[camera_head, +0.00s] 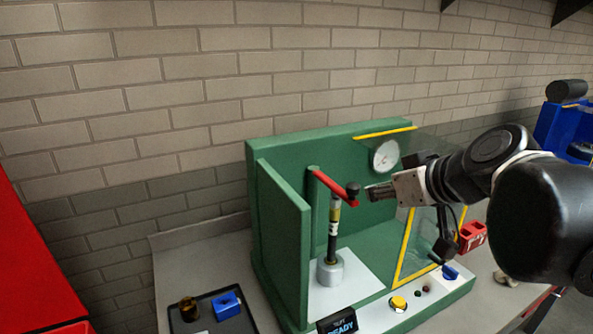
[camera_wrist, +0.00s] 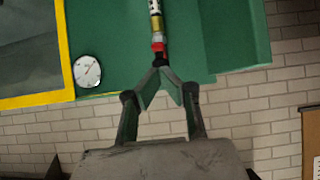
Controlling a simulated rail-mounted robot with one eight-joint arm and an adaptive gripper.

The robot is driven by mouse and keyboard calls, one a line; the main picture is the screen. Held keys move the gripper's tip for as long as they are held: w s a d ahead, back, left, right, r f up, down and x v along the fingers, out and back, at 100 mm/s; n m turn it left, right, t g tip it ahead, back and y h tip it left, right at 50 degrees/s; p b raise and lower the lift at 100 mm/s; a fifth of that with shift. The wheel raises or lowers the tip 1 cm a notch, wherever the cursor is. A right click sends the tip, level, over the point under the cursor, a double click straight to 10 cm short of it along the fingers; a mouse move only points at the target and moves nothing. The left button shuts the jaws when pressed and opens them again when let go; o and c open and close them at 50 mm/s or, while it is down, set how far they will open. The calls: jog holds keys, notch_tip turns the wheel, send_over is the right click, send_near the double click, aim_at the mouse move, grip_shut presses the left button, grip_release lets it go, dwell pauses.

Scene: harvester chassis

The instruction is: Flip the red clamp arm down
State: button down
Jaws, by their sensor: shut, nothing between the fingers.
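The red clamp arm (camera_head: 330,185) reaches from the top of the green fixture (camera_head: 282,190) to a black knob (camera_head: 352,187), beside the top of an upright black and yellow cylinder (camera_head: 334,225). The cylinder stands in a grey round holder (camera_head: 329,270). In the wrist view, the arm's red end (camera_wrist: 158,42) and dark tip lie just beyond my fingertips. My gripper (camera_head: 370,193) is shut and empty, just right of the knob. Its closed fingertips (camera_wrist: 162,72) point at the knob; I cannot tell whether they touch it.
A clear panel with a yellow frame (camera_head: 402,245) stands right of the cylinder, near my arm. A dial gauge (camera_head: 386,155) is on the back wall. A display reading READY (camera_head: 338,322) and buttons line the front. A dark tray (camera_head: 207,312) with small parts is at left.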

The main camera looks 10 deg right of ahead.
jog(key=s+p, duration=0.1)
jog(key=s+d+r+p, duration=0.1)
jog(key=s, duration=0.1)
jog(key=s+p, duration=0.1)
jog(key=s, duration=0.1)
jog(key=shift+s+d+r, duration=0.1)
jog(key=shift+d+r, duration=0.05)
jog(key=shift+d, duration=0.1)
jog(key=s+a+f+m+g+h+b, duration=0.1)
jog(key=f+b, duration=0.3)
jog(key=f, duration=0.6)
jog(key=s+a+f+m+g+h+b, duration=0.2)
jog(key=s+a+f+b, duration=0.1)
jog(key=f, duration=0.7)
jog(key=shift+s+f+m+g+b, duration=0.2)
jog(key=shift+s+m+g+b, duration=0.1)
jog(key=shift+s+b, duration=0.3)
jog(key=shift+w, duration=0.1)
